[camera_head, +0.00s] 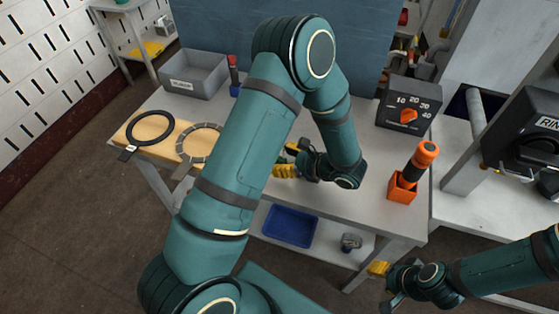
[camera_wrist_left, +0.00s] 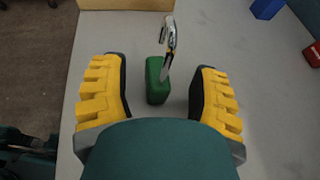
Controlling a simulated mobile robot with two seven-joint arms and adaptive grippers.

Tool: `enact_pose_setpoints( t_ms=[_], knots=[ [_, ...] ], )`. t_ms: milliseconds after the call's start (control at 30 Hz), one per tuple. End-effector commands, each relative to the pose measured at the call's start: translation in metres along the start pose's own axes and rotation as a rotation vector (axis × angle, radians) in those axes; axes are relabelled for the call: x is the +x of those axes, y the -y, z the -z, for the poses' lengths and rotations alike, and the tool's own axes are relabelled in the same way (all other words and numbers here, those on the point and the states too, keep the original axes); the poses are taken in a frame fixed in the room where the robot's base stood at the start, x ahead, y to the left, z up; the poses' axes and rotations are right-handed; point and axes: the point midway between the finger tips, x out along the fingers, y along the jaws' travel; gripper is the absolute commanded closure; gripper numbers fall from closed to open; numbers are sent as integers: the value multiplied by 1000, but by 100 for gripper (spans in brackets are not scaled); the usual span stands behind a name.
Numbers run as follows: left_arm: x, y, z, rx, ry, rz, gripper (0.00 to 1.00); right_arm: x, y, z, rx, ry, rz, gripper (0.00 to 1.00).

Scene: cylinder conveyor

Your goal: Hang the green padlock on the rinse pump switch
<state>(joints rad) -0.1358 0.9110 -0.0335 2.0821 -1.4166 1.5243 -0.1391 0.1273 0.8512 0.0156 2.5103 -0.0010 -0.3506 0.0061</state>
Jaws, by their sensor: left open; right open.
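The green padlock (camera_wrist_left: 157,82) stands on the grey table top in the left wrist view, its open-looking metal shackle pointing up. It lies between the spread yellow fingers of my left gripper (camera_wrist_left: 160,72), with gaps on both sides. In the head view my left gripper (camera_head: 289,161) is low over the table, and my arm largely hides the padlock there. The rinse pump switch (camera_head: 537,130) is a black box at the right edge, its label cut off at "RIN". My right gripper (camera_head: 381,284) is open and empty at the lower right, below the table.
An orange holder (camera_head: 402,188) with an orange-topped tool and a black dial box (camera_head: 408,103) stand on the table's right. A grey bin (camera_head: 194,75) and a wooden board (camera_head: 150,127) with rings are at left. A blue tray (camera_head: 290,226) is on the lower shelf.

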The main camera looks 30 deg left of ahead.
Motion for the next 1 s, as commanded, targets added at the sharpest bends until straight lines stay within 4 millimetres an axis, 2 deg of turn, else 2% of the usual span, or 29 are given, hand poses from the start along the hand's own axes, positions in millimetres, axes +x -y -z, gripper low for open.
enact_pose_setpoints(
  t_ms=[100,267,300,767,867,1000],
  knots=[
    [0,0,0,0,0,0,40,0,0,0,0,0,0,53],
    [0,0,0,0,0,0,96,0,0,0,0,0,0,53],
    [0,0,0,0,0,0,100,0,0,0,0,0,0,53],
    [-1,0,-2,-1,0,-1,100,0,0,0,0,0,0,53],
    [-4,0,-10,-3,0,0,100,-2,1,1,1,-2,0,53],
    [-14,0,-33,-4,0,1,100,-7,3,3,2,-6,-1,53]
  ],
)
